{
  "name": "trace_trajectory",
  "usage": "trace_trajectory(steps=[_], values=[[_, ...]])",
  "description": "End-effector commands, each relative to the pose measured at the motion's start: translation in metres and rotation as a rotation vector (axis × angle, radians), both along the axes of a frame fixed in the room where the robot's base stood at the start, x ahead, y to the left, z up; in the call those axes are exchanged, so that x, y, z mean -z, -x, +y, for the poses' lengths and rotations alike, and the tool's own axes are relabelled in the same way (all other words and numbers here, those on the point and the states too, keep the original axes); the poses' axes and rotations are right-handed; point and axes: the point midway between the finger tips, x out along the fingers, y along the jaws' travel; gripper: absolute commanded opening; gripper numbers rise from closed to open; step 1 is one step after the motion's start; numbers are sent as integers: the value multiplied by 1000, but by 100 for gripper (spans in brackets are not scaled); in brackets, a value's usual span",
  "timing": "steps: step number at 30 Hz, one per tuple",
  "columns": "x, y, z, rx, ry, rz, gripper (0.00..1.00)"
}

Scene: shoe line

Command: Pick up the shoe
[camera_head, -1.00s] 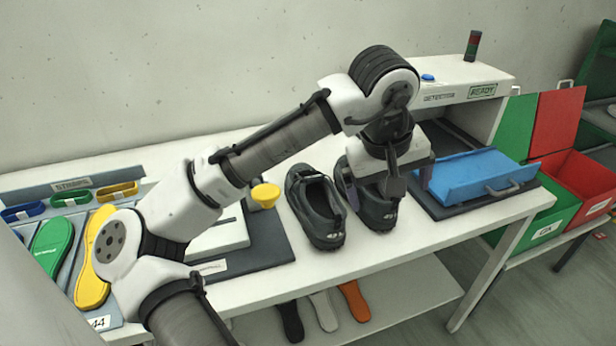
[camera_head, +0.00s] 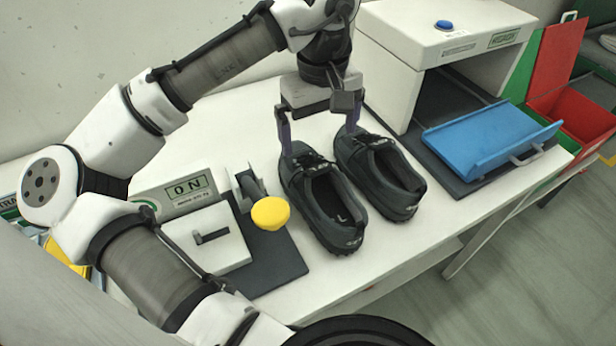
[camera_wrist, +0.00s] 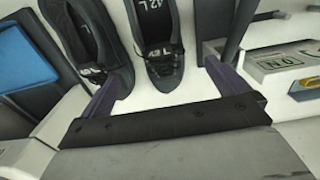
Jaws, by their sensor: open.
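Two dark grey shoes stand side by side on the white table. The left shoe (camera_head: 325,208) has an L on its insole and also shows in the wrist view (camera_wrist: 162,62). The right shoe (camera_head: 385,180) is close beside it and lies at the left in the wrist view (camera_wrist: 98,45). My gripper (camera_head: 320,142) is open and empty at the toe end of the shoes. In the wrist view the left shoe's toe points into the gap between my fingers (camera_wrist: 166,78). One finger overlaps the right shoe's toe there; I cannot tell whether it touches.
A press-like device with a yellow knob (camera_head: 270,213) and an ON display (camera_head: 190,187) stands left of the shoes. A white detector housing (camera_head: 440,50) and a blue tray (camera_head: 490,140) are on the right. Red bins (camera_head: 575,108) stand beyond the table.

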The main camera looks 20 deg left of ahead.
Motion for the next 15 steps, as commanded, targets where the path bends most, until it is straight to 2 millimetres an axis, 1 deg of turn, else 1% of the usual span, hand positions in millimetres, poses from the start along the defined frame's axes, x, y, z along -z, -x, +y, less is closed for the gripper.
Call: trace_trajectory(steps=[2,5,12,15], values=[[2,0,0,0,0,0,100],[12,0,0,0,0,1,100],[59,1,-1,2,2,2,100],[74,0,0,1,1,1,100]])
